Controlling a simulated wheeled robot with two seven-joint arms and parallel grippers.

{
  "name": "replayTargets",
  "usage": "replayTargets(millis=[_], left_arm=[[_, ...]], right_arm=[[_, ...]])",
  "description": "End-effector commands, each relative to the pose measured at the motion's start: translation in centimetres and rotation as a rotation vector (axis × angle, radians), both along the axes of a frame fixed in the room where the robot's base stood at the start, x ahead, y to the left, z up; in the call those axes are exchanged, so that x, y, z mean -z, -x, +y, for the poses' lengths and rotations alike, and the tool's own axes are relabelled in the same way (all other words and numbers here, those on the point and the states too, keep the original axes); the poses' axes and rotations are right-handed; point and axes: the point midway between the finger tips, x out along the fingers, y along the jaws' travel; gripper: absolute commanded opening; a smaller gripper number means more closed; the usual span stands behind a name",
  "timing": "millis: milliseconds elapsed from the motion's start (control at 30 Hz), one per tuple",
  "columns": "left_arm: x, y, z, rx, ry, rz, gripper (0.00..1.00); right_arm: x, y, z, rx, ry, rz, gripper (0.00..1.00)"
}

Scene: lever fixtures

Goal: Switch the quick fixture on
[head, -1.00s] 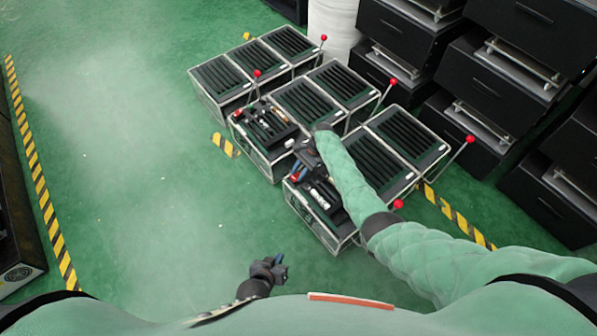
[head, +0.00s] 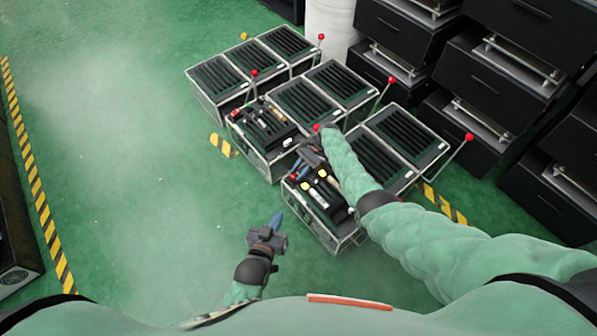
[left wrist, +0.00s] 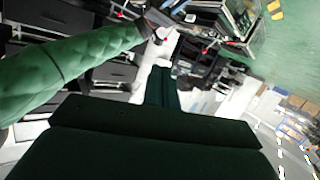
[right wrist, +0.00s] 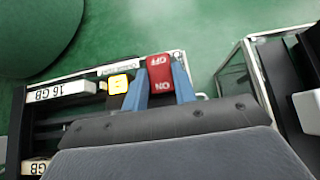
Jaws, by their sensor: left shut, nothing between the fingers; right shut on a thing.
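The nearest fixture (head: 345,237) is a dark box with a pale frame, white parts labelled "16 GB" (right wrist: 62,91) and two lit yellow lights (head: 305,186); one yellow light also shows in the right wrist view (right wrist: 117,84). A red switch (right wrist: 160,73) marked OFF and ON sits at its edge. My right gripper (head: 297,170) is shut on the switch, its blue fingers (right wrist: 160,85) on either side. A small white label (right wrist: 120,66) is too small to read, so I cannot tell whether this is the quick fixture. My left gripper (head: 275,222) is shut and empty, left of the fixture.
Other vented fixtures with red-ball levers (head: 391,80) stand behind in rows. One red ball (head: 316,127) shows beside my right forearm. Black drawer stacks (head: 490,85) line the right side. The green floor (head: 130,180) at left is clear.

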Motion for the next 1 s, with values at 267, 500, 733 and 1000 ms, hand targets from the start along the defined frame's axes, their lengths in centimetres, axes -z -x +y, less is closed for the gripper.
replayTargets(millis=[267, 500, 733, 1000], left_arm=[[-0.1, 0.0, 0.0, 0.000, 0.000, -0.001, 0.00], [0.0, 0.0, 0.0, 0.000, 0.000, -0.001, 0.00], [0.0, 0.0, 0.0, 0.000, 0.000, 0.000, 0.00], [2.2, 0.9, 0.1, 0.006, -0.016, 0.075, 0.00]], right_arm=[[0.0, 0.1, 0.0, -0.001, -0.001, 0.002, 0.04], [0.0, 0.1, 0.0, -0.001, 0.000, 0.001, 0.49], [0.0, 0.0, 0.0, 0.000, -0.001, 0.001, 0.49], [-1.2, -0.8, -1.1, 0.000, 0.000, 0.000, 0.49]])
